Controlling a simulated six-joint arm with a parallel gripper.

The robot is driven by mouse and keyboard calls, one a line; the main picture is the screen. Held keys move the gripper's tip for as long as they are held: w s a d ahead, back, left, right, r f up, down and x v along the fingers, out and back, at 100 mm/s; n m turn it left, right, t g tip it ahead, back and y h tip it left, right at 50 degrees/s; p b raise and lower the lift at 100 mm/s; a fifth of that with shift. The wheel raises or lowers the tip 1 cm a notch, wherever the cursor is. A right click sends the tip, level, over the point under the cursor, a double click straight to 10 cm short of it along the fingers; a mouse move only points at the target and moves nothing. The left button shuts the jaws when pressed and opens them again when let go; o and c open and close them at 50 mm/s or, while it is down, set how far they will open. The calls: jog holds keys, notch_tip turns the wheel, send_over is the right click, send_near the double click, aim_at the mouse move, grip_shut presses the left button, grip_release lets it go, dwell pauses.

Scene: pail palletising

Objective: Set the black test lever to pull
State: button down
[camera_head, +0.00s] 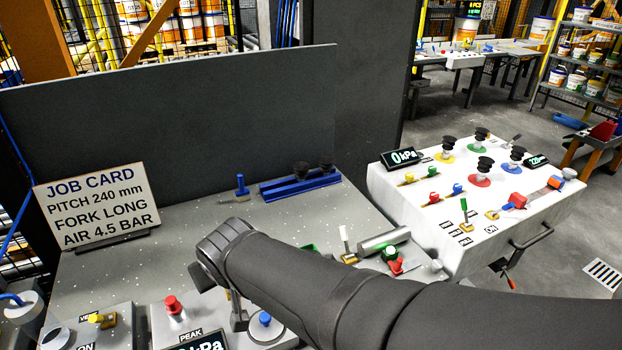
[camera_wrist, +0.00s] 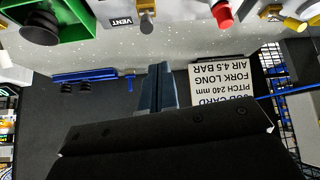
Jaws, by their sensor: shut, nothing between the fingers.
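I cannot make out for certain which lever is the black test lever. A small dark-handled lever (camera_head: 513,139) stands at the far edge of the white panel, too small to read. In the wrist view a grey-brown lever (camera_wrist: 147,22) stands beside a VENT label, beyond my fingertips. My gripper (camera_wrist: 159,70) is shut and empty, its fingers apart from that lever. In the head view my arm crosses the lower middle and hides part of the grey bench, and the fingers are hard to make out.
A job card (camera_head: 97,207) stands at the left of the bench before a dark partition (camera_head: 170,120). A red button (camera_head: 173,306) and a yellow lever (camera_head: 102,320) are on front boxes. The white panel (camera_head: 440,255) at right carries coloured levers and suction cups. A blue rail (camera_head: 300,186) lies at the back.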

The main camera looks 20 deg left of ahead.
jog(key=shift+s+d+r, duration=0.6)
jog(key=shift+s+d, duration=0.15)
jog(key=shift+d, duration=0.1)
jog(key=shift+s+d+r, duration=0.6)
jog(key=shift+s+d, duration=0.15)
jog(key=shift+d, duration=0.1)
jog(key=w+a+f, duration=0.5)
jog(key=a, duration=0.1)
jog(key=shift+w, duration=0.3)
jog(key=shift+a, duration=0.1)
jog(key=s+d+r, duration=0.5)
jog(key=s+d, duration=0.1)
jog(key=w+a+f+g+h, duration=0.5)
jog(key=w+a+f, duration=0.4)
jog(key=w+a, duration=0.4)
jog(key=shift+w+a+f+h, duration=0.25)
jog(key=shift+w+a+h, duration=0.1)
jog(key=shift+w, duration=0.3)
dwell(1.1)
